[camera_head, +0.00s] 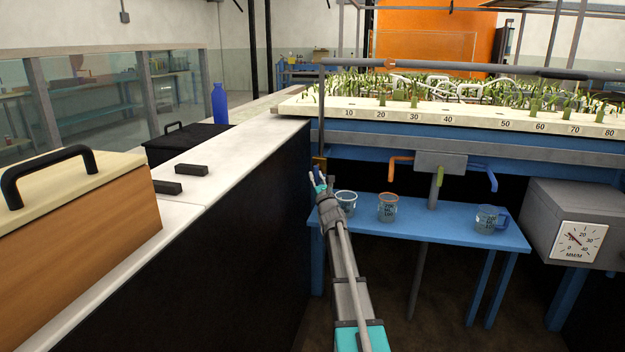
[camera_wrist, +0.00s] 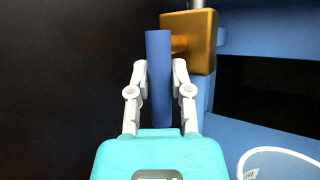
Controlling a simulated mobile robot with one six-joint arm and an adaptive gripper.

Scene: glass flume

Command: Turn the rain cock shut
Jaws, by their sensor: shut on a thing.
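The rain cock is a brass block (camera_wrist: 203,42) with a short brass stem and a blue lever handle (camera_wrist: 159,45). A vertical grey pipe enters the block from above. In the wrist view the handle stands upright in the picture, left of the block. My gripper (camera_wrist: 159,75) is shut on the handle, one white finger on each side. In the head view my gripper (camera_head: 319,181) is at the cock (camera_head: 319,164), below the left end of the planted flume bed; the handle is mostly hidden there.
A dial box (camera_head: 580,240) is at right. A black counter side (camera_head: 230,240) is close left of my arm.

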